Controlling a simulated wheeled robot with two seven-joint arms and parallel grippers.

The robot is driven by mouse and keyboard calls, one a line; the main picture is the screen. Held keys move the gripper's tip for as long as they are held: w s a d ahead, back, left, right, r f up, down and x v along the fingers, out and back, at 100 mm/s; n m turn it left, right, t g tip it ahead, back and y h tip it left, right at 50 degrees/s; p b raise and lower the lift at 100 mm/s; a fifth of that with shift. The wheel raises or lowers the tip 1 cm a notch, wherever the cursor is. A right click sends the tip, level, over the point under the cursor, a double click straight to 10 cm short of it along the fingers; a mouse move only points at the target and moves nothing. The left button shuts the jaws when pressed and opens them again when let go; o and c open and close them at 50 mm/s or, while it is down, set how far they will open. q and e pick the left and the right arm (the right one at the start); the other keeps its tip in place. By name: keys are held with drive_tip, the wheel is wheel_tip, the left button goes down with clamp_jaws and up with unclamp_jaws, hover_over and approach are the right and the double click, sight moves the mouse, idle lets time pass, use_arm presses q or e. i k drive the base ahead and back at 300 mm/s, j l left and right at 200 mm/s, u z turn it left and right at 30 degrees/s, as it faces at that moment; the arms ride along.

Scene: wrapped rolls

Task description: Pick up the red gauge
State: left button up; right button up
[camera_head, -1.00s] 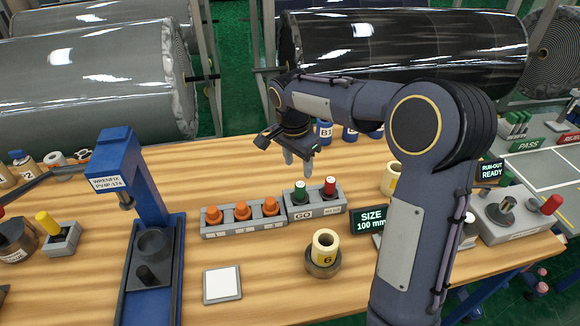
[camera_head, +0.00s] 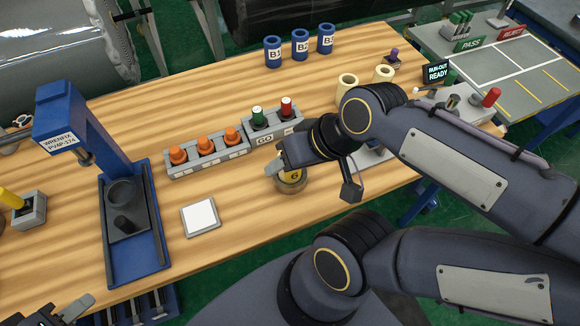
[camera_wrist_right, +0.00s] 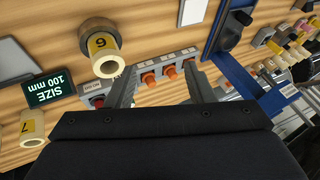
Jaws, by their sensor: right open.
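A red-topped gauge (camera_head: 286,107) stands upright beside a green-topped one (camera_head: 257,116) in the grey GO block (camera_head: 270,137). I take it as the red gauge; in the right wrist view its red part (camera_wrist_right: 96,101) shows partly behind a finger. My right gripper (camera_wrist_right: 160,68) is open with nothing between its fingers. In the head view it hangs in front of the GO block, over the yellow roll marked 6 (camera_head: 292,176), which it partly covers. It is apart from the red gauge. My left gripper (camera_head: 72,308) is partly in view at the bottom left corner; its jaw opening is unclear.
A grey block with several orange knobs (camera_head: 204,146) adjoins the GO block. A blue press (camera_head: 135,225) and a white pad (camera_head: 200,217) stand left. Blue cups (camera_head: 300,45) stand behind. Another red knob (camera_head: 491,97) is far right. Bare wood lies behind the blocks.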

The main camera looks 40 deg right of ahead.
sight(285, 114)
drive_tip(key=l+z, duration=0.2)
drive_tip(key=z, duration=0.3)
drive_tip(key=l+z, duration=0.2)
drive_tip(key=z, duration=0.25)
drive_tip(key=k, duration=0.35)
drive_tip(key=k+u, duration=0.1)
drive_tip(key=u, duration=0.3)
drive_tip(key=k+u, duration=0.1)
drive_tip(key=u, duration=0.3)
drive_tip(key=k+u, duration=0.1)
drive_tip(key=u, duration=0.35)
drive_tip(key=l+u, duration=0.3)
drive_tip(key=l, duration=0.9)
